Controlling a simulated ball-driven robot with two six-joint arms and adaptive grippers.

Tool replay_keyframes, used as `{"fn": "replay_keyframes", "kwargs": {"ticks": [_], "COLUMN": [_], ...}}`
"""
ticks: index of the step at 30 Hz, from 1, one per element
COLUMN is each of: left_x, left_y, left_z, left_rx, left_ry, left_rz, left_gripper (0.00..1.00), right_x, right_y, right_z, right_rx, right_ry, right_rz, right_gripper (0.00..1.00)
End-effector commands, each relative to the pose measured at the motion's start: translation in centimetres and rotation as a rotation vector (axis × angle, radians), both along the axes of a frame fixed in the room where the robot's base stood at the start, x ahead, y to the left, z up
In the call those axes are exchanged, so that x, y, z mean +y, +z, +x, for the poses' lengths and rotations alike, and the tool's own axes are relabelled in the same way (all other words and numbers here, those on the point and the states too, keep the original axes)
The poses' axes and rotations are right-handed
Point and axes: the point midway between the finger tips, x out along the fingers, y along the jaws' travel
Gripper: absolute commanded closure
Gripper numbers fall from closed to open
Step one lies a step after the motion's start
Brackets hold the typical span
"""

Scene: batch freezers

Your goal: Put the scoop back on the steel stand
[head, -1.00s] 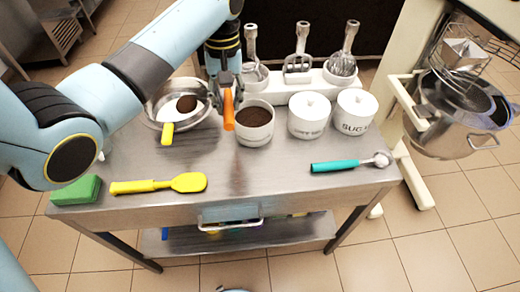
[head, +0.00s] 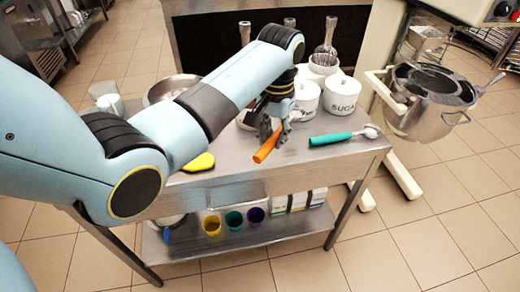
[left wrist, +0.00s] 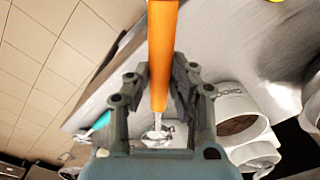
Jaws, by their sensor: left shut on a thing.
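My left gripper (head: 278,122) is shut on the orange handle (head: 266,147) of a scoop, near the right part of the steel stand (head: 235,165), a table-like stand with a lower shelf. The handle sticks out toward the front left, tilted. In the left wrist view the orange handle (left wrist: 163,50) runs up from between the fingers (left wrist: 160,95), and a small shiny metal part (left wrist: 157,135) shows at its lower end. Whether the scoop touches the top cannot be told. A second scoop with a teal handle (head: 330,139) lies on the stand to the right. My right gripper is out of view.
A yellow spatula (head: 199,162) is partly hidden by my arm. Coloured cups (head: 234,220) stand on the lower shelf. A steel mixer bowl (head: 428,118) is at the right.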

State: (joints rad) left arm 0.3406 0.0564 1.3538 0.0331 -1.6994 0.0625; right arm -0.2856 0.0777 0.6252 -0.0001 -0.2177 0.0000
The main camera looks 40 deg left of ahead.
Motion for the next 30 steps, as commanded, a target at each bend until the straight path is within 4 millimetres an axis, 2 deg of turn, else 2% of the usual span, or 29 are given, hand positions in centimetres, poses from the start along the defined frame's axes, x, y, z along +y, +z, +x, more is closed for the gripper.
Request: {"fn": "replay_keyframes", "kwargs": {"ticks": [1, 3, 6, 9, 16, 28, 29, 30], "left_x": [1.1, 2.1, 2.9, 3.2, 3.1, 3.1, 3.1, 3.1], "left_y": [-0.5, -1.2, -1.8, -2.5, -5.8, -6.4, -6.3, -6.3], "left_z": [-0.4, -0.8, -1.1, -1.2, -1.2, -1.2, -1.2, -1.2], "left_rx": [0.002, 0.001, 0.000, 0.001, 0.000, -0.001, -0.001, -0.001], "left_ry": [0.001, 0.001, 0.001, 0.001, 0.000, 0.000, 0.000, 0.000], "left_rz": [0.003, 0.002, 0.000, -0.001, -0.002, -0.002, -0.001, -0.001], "left_gripper": [1.00, 1.00, 1.00, 1.00, 1.00, 1.00, 0.77, 0.72], "right_x": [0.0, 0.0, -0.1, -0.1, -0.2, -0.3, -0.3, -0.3], "right_y": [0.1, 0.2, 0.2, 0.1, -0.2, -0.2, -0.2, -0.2], "right_z": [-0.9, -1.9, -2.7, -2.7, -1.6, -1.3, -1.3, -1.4], "right_rx": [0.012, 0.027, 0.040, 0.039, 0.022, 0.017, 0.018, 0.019], "right_ry": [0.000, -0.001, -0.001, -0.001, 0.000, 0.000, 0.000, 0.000], "right_rz": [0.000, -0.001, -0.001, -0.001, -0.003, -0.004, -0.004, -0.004], "right_gripper": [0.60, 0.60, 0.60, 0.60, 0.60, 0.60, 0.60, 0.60]}}
